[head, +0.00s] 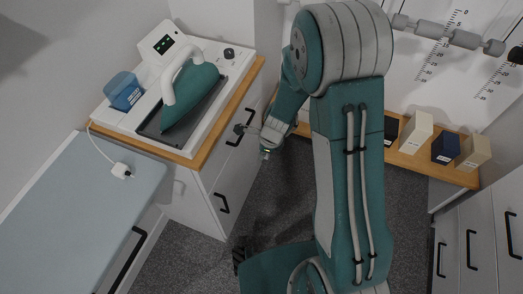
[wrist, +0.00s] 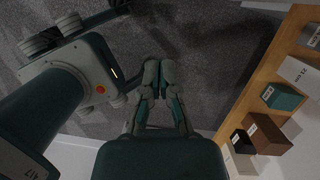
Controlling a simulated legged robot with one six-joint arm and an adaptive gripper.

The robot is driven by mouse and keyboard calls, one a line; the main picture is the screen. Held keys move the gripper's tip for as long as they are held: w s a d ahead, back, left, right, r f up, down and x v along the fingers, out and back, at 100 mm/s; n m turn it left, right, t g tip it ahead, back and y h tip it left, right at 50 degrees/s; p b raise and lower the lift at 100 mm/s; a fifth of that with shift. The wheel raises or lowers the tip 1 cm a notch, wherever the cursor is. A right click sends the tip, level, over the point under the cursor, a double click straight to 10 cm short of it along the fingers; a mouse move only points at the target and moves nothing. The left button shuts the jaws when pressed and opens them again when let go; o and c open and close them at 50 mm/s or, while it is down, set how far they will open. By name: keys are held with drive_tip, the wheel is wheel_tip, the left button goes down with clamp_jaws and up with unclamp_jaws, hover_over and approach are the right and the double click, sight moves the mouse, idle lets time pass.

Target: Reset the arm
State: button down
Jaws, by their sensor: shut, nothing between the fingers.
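My gripper (wrist: 160,70) is at the middle of the wrist view, its two fingers together and nothing between them. The fingers are over the dark grey carpet, clear of the boxes on the right. In the head view my teal and grey arm rises in the centre, folds at the top and hangs down on its left side. Its far end is close to the front of the white drawer cabinet (head: 202,183), by the upper black handle. I cannot tell whether it touches there.
A teal iron (head: 193,92) stands on its base on the cabinet's wooden top, beside a blue container (head: 124,91). A wooden shelf (head: 403,158) with several small boxes lies on the right; white drawers (head: 486,235) stand below right. Carpet between is clear.

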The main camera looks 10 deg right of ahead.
drive_tip(key=shift+r, duration=0.2)
drive_tip(key=s+d+r+n+t, duration=0.15)
drive_tip(key=r+n, duration=0.35)
drive_tip(key=r, duration=0.5)
drive_tip(key=s+d+r+n+t, duration=0.1)
drive_tip(key=s+r+n, duration=0.2)
drive_tip(key=r+n, duration=0.5)
drive_tip(key=s+d+r+n+t+h, duration=0.1)
drive_tip(key=s+d+r+n, duration=0.1)
drive_tip(key=s+r+n, duration=0.2)
drive_tip(key=s+d+r+n+t+h, duration=0.1)
drive_tip(key=s+r+n, duration=0.3)
drive_tip(key=s+r, duration=0.5)
drive_tip(key=shift+s+d+h, duration=0.3)
drive_tip(key=shift+s+d, duration=0.05)
drive_tip(key=shift+d, duration=0.5)
drive_tip(key=shift+a+n, duration=0.15)
drive_tip(key=shift+n, duration=0.15)
